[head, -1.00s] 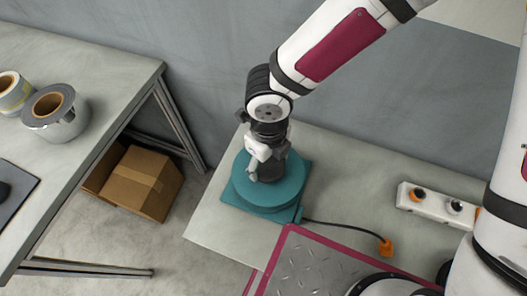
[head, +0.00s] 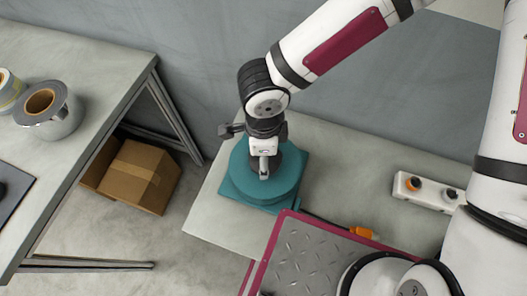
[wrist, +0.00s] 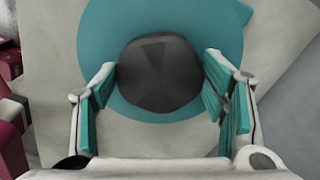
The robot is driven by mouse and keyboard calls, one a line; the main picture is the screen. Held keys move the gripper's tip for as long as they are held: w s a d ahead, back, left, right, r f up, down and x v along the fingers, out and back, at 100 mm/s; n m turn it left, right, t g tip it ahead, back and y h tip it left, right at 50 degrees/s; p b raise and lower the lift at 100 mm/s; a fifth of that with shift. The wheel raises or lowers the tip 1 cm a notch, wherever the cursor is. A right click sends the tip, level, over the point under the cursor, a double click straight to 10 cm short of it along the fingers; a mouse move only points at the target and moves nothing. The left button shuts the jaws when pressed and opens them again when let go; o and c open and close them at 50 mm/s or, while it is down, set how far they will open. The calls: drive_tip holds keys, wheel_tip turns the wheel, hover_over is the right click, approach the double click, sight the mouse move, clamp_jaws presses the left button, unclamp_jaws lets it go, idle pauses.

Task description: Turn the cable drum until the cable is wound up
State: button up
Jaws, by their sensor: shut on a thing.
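The teal cable drum (head: 243,180) sits on a square teal base on the light table. It also fills the top of the wrist view (wrist: 100,55), with a dark faceted knob (wrist: 158,75) at its middle. My gripper (head: 266,168) is above the drum, its two teal-padded fingers on either side of the knob and shut on it. A short black cable (head: 322,220) runs from the drum's front right to an orange plug (head: 362,233). The plug lies close behind my deck's red rim, which partly hides it and the cable.
Left, a separate table (head: 85,130) carries a silver tape roll (head: 60,118) and another roll. A cardboard box (head: 140,178) stands on the floor between. The table between drum and strip is clear.

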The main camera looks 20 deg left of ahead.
drive_tip(key=shift+n, duration=0.3)
drive_tip(key=o, duration=1.7)
drive_tip(key=shift+s+r, duration=0.1)
drive_tip(key=shift+r, duration=0.4)
wheel_tip(320, 180, up, 11)
